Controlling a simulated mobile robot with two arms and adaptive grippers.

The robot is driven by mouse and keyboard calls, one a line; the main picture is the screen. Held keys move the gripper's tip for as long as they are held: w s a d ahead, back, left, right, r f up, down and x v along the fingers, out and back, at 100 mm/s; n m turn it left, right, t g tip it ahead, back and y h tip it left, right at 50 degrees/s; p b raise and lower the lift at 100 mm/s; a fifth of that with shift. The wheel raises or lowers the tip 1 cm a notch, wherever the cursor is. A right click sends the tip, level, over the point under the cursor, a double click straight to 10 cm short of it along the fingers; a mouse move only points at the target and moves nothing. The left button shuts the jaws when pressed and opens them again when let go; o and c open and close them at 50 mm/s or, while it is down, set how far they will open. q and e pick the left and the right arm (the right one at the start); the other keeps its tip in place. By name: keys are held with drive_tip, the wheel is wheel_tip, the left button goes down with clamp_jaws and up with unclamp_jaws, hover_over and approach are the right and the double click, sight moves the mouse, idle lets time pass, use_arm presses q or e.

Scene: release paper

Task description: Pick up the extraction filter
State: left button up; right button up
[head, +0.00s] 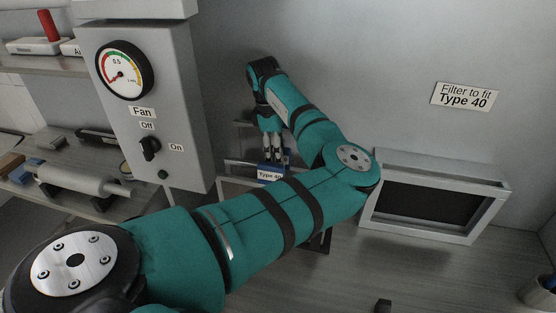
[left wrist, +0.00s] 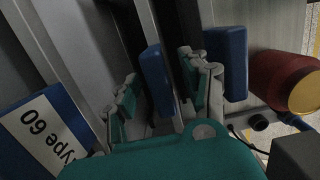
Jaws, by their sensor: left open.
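In the head view an extraction filter's blue handle (head: 270,172) with a white "Type 40" label shows below my left gripper (head: 272,154). My left gripper points down at it, and its fingers are apart. In the left wrist view the left gripper (left wrist: 163,90) is open, with one blue tab (left wrist: 154,82) between its fingers. Whether either finger touches this tab I cannot tell. A second blue tab (left wrist: 236,65) is beyond the right finger. A blue handle labelled "Type 60" (left wrist: 45,132) lies at the left. My left forearm hides part of the filters in the head view.
A fan control box (head: 150,110) with gauge and switch stands at the left. An empty grey frame (head: 442,240) is at the right, below a sign reading "Filter to fit Type 40" (head: 465,97). A red cylinder with a yellow end (left wrist: 285,80) is beside the gripper in the wrist view.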

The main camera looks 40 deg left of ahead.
use_arm(q)
clamp_jaws()
drive_tip(key=shift+r, duration=0.1)
idle(0.4)
